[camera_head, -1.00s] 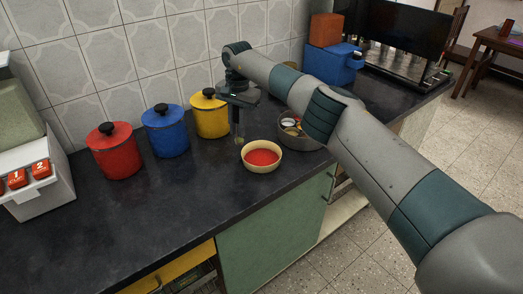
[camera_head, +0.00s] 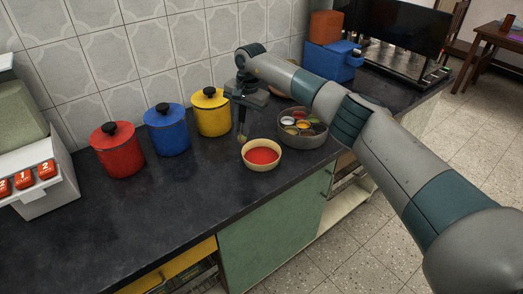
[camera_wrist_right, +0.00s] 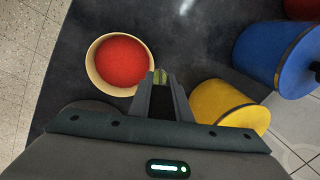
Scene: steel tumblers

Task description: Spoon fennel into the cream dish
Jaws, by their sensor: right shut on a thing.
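The cream dish (camera_head: 248,163) stands near the counter's front edge and holds red contents; it also shows in the wrist view (camera_wrist_right: 94,76). My right gripper (camera_head: 242,123) is shut, pointing down, just behind and left of the dish. It holds a small spoon (camera_head: 242,138), mostly hidden by the fingers. In the wrist view a yellow-green bit (camera_wrist_right: 160,76) shows at the fingertips, beside the dish's rim; I cannot tell if it is fennel on the spoon. A round grey tin (camera_head: 311,142) with several small cups of coloured spices stands right of the dish. My left gripper is out of view.
Red (camera_head: 119,155), blue (camera_head: 169,132) and yellow (camera_head: 212,115) lidded canisters stand along the tiled wall. The dark counter is clear at the front left.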

